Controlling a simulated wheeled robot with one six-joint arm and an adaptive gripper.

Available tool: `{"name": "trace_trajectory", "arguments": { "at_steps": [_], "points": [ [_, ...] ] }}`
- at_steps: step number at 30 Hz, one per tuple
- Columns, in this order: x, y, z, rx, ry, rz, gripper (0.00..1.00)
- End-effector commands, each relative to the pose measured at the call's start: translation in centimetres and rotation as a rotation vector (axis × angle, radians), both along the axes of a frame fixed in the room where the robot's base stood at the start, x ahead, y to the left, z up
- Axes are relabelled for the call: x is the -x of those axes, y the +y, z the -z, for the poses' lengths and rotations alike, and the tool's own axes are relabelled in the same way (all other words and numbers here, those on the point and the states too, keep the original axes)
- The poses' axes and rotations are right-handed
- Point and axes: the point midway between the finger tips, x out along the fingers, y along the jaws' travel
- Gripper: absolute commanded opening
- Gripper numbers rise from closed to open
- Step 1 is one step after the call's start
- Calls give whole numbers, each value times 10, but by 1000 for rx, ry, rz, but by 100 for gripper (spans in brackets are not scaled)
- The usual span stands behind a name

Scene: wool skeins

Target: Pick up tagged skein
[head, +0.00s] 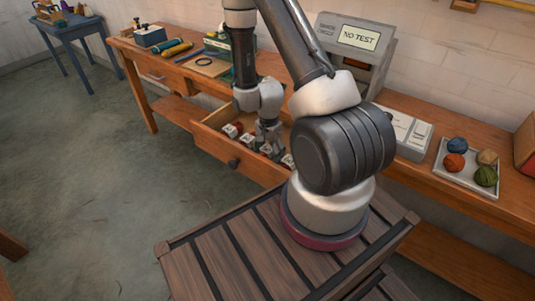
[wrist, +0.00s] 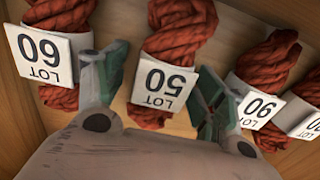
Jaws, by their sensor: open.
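Several red twisted wool skeins lie side by side in the open wooden drawer (head: 214,140), each with a white LOT tag. In the wrist view the tags appear upside down. The middle skein (wrist: 181,35) has its tag (wrist: 163,84) between the fingers of my gripper (wrist: 158,98), which is open and empty. One skein (wrist: 62,14) lies to the left, another (wrist: 266,62) to the right, and a further tag (wrist: 304,118) shows at the right edge. In the head view my gripper (head: 268,148) reaches down into the drawer and partly hides the skeins.
The drawer walls stand close around my gripper. On the bench are a grey machine with a screen reading NO TEST (head: 357,38), a white tray (head: 458,184) of several wool balls, and tools at the left. A slatted wooden surface (head: 215,262) is in front.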

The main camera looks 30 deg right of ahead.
Motion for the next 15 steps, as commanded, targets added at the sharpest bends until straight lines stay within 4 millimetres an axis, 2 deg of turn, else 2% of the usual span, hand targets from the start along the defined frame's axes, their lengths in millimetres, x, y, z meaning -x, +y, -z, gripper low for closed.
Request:
{"name": "trace_trajectory", "arguments": {
  "at_steps": [6,12,14,15],
  "points": [
    [-1,0,1,1,-1,-1,70],
    [0,0,1,0,-1,-1,33],
    [0,0,1,0,-1,-1,22],
    [0,0,1,0,-1,-1,20]
  ]
}}
